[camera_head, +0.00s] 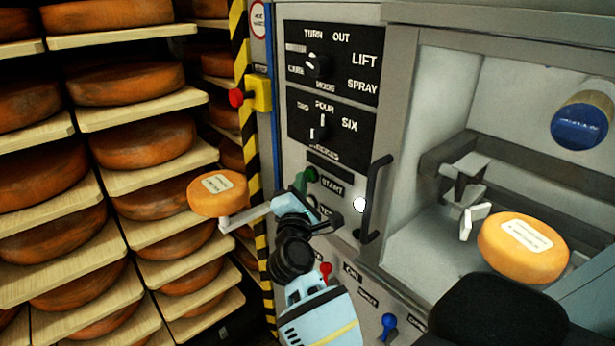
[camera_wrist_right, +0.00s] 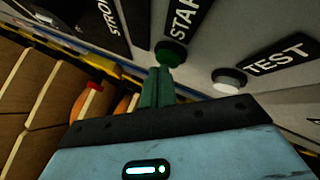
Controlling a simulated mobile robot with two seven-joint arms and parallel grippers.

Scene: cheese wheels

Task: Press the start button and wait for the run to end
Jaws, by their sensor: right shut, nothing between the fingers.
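The green start button (camera_head: 311,174) is on the grey machine panel, beside the START label (camera_head: 332,184). It also shows in the wrist view (camera_wrist_right: 172,54). My right gripper (camera_head: 300,182) reaches up to it from below. Its green fingers (camera_wrist_right: 158,86) are shut with nothing between them, and their tips are at or very near the button. I cannot tell whether they touch it or whether it is pressed in. A labelled orange cheese wheel (camera_head: 522,250) sits inside the machine's open-looking bay at right. My left gripper is not in view.
Two selector knobs (camera_head: 318,65) are above. A red button on a yellow box (camera_head: 236,98) is at left. Shelves hold many cheeses; one labelled wheel (camera_head: 218,193) is nearer.

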